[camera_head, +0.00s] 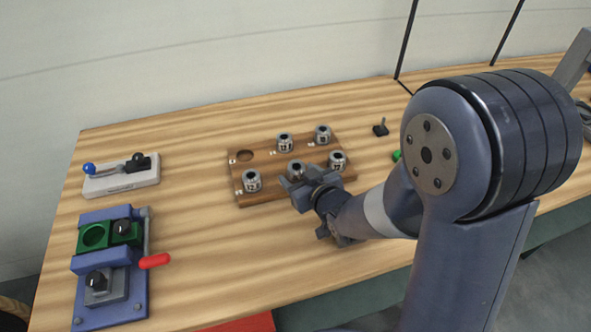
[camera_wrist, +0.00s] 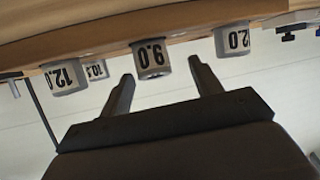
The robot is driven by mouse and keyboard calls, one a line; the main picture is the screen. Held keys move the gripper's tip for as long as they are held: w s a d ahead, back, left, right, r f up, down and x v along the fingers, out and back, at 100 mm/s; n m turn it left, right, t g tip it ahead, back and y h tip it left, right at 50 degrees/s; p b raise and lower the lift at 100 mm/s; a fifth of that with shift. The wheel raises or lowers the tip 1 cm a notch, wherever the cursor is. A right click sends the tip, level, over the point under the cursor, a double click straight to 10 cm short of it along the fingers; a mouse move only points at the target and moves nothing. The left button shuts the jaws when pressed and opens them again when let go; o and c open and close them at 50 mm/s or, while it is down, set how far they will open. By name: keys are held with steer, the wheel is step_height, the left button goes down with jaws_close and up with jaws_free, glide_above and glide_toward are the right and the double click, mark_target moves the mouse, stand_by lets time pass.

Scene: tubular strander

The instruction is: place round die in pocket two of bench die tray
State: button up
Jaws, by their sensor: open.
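The wooden die tray (camera_head: 240,193) lies on the bench with two rows of pockets and small white tags. Its back-left pocket (camera_head: 245,155) is empty. Round metal dies fill the others: two in the back row (camera_head: 284,142) (camera_head: 322,134) and three in the front row, at left (camera_head: 251,180), middle (camera_head: 296,168) and right (camera_head: 337,160). My gripper (camera_head: 297,183) is open at the front-middle die. In the wrist view, seen upside down, a die marked 9.0 (camera_wrist: 152,58) shows between the spread fingers (camera_wrist: 160,70). Whether they touch it is unclear.
A white block with a blue-knobbed lever (camera_head: 120,175) and a blue fixture with green sockets and a red handle (camera_head: 110,262) stand at left. A small black part (camera_head: 381,128) lies right of the tray. Bench between fixture and tray is clear.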

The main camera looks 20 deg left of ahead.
mark_target(298, 168)
steer(key=shift+v, duration=2.55)
steer(key=p+x, duration=0.1)
steer(key=x, duration=1)
steer(key=shift+w+d+r+p, duration=0.2)
steer(key=shift+w+r+p, duration=0.05)
steer(key=shift+w+p, duration=0.1)
steer(key=shift+f+b, duration=0.1)
steer(key=shift+b, duration=0.4)
steer(key=shift+s+d+r+p, duration=0.1)
steer(key=shift+r+p, duration=0.2)
steer(key=shift+r, duration=0.1)
steer(key=shift+f, duration=0.15)
